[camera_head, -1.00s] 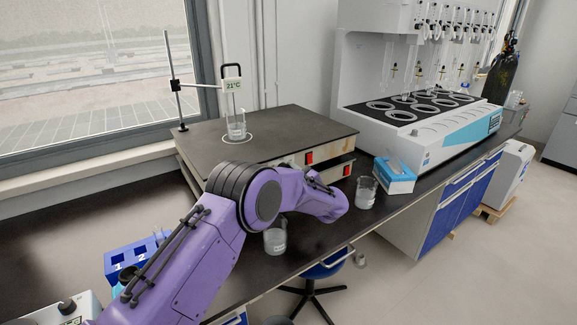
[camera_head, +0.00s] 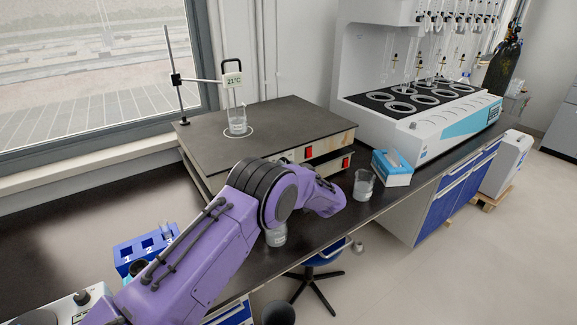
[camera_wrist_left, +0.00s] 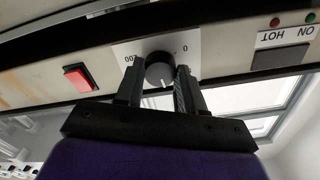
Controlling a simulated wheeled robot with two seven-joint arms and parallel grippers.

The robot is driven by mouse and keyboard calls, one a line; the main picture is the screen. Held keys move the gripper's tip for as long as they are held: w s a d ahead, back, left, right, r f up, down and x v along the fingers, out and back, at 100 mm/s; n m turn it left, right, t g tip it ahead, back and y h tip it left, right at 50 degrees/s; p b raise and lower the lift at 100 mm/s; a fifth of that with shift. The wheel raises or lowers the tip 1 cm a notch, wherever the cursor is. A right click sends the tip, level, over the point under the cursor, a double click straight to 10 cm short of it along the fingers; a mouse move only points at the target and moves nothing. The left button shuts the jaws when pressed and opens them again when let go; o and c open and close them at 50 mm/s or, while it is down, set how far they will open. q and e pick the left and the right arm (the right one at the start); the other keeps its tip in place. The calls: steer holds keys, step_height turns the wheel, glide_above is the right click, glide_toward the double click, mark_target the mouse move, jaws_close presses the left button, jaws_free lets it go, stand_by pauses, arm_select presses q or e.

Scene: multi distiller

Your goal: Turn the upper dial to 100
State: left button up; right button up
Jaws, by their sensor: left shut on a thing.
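The black round dial (camera_wrist_left: 159,71) sits on a white label plate in the left wrist view, which shows the panel upside down. Its white pointer line faces the picture's bottom, between a partly covered "00" at left and "0" at right. My left gripper (camera_wrist_left: 158,78) has one finger on each side of the dial and is shut on it. The panel appears to be the upper of two stacked hot plates (camera_head: 190,132), as a window shows beyond it. In the head view my purple arm hides the gripper and dials. My right gripper is not in view.
A red switch (camera_wrist_left: 77,78) is left of the dial in the wrist view. A beaker (camera_head: 237,120) stands on the upper plate. Another beaker (camera_head: 364,184) and a blue glove box (camera_head: 392,168) stand right of my arm. A third beaker (camera_head: 277,238) is partly behind it.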

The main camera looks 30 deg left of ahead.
arm_select(q)
steer(key=shift+m, duration=0.7)
steer(key=o, duration=1)
steer(key=shift+o, duration=0.2)
steer(key=shift+d, duration=0.1)
steer(key=b+v, duration=0.2)
steer(key=v, duration=0.8)
steer(key=shift+d, duration=0.15)
steer(key=shift+s, duration=0.1)
